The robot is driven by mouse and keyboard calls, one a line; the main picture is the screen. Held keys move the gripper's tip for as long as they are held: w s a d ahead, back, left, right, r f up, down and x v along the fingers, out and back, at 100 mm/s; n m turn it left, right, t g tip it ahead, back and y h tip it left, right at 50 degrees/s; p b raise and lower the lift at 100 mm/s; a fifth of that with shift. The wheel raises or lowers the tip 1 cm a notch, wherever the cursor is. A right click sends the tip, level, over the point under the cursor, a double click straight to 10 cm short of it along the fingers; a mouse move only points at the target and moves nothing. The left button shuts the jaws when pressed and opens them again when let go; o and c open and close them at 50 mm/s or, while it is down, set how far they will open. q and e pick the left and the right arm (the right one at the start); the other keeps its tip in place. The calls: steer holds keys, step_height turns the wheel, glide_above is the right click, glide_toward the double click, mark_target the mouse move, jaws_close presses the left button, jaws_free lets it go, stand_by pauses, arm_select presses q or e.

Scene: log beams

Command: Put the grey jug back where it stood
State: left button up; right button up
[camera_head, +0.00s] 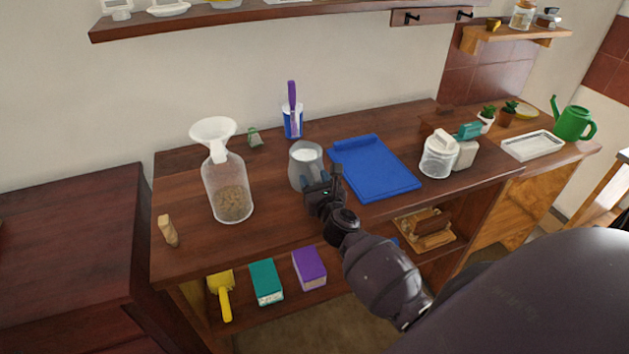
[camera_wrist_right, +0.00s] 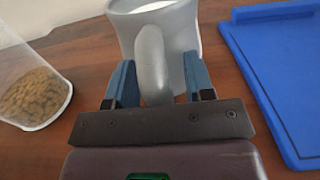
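The grey jug (camera_head: 300,178) stands upright on the wooden counter, between the glass bottle and the blue board, with something white inside. The jug also fills the top middle of the right wrist view (camera_wrist_right: 153,30), its handle (camera_wrist_right: 154,65) towards me. My right gripper (camera_head: 322,180) is at the jug's near side. Its blue fingers (camera_wrist_right: 160,85) are open, one on each side of the handle, with a gap on the right. In the head view my gripper hides the handle and the jug's lower right. My left gripper is not in view.
A glass bottle (camera_head: 228,190) of brown pellets with a white funnel (camera_head: 213,132) stands left of the jug. A blue board (camera_head: 375,170) lies to the right. A cup with a purple-handled brush (camera_head: 292,121) stands behind. The front left counter has free room.

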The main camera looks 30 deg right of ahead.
steer(key=shift+r, duration=0.1)
steer(key=shift+s, duration=0.15)
steer(key=v, duration=1)
steer(key=shift+s, duration=0.2)
steer(key=s+a+f+m+g+y, duration=0.2)
steer(key=s+f+m, duration=0.4)
steer(key=m, duration=1)
steer(key=s+a+f+m+g+y, duration=0.2)
steer(key=s+f+m, duration=0.5)
steer(key=m, duration=0.9)
steer(key=s+a+g, duration=0.1)
steer(key=s+a, duration=0.1)
steer(key=s, duration=0.1)
steer(key=shift+s+a+g, duration=0.2)
steer(key=shift+g, duration=0.2)
